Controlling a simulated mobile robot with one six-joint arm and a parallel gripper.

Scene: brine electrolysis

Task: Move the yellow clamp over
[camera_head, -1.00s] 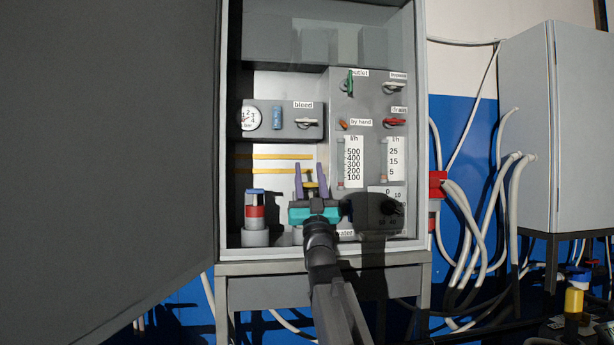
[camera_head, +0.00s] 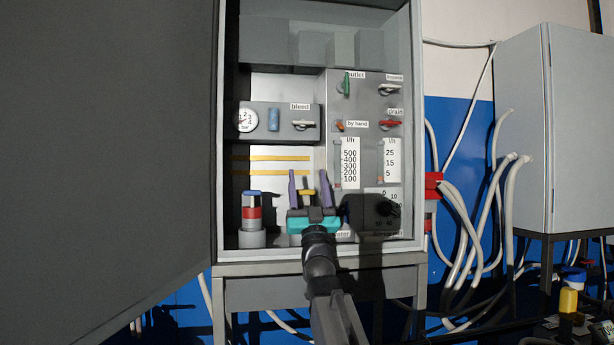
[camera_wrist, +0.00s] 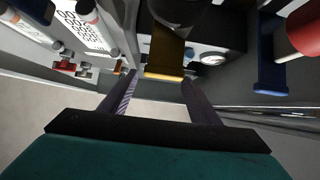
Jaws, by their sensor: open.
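The yellow clamp (camera_head: 307,192) is between the two purple fingers of my gripper (camera_head: 308,176), inside the open cabinet. In the wrist view the yellow clamp (camera_wrist: 165,73) shows as a flat yellow tab below a dark cylindrical part, between the fingertips of my gripper (camera_wrist: 158,82). The fingers are spread, with a visible gap on each side of the tab. The teal gripper body hides the clamp's lower part in the head view, so what it rests on cannot be seen.
A red and white cylinder (camera_head: 251,217) with a blue top stands left of my gripper. Two yellow bars (camera_head: 270,158) run across the back wall. The flow-meter panel (camera_head: 366,130) with valves is close on the right. The cabinet door (camera_head: 110,150) stands open at left.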

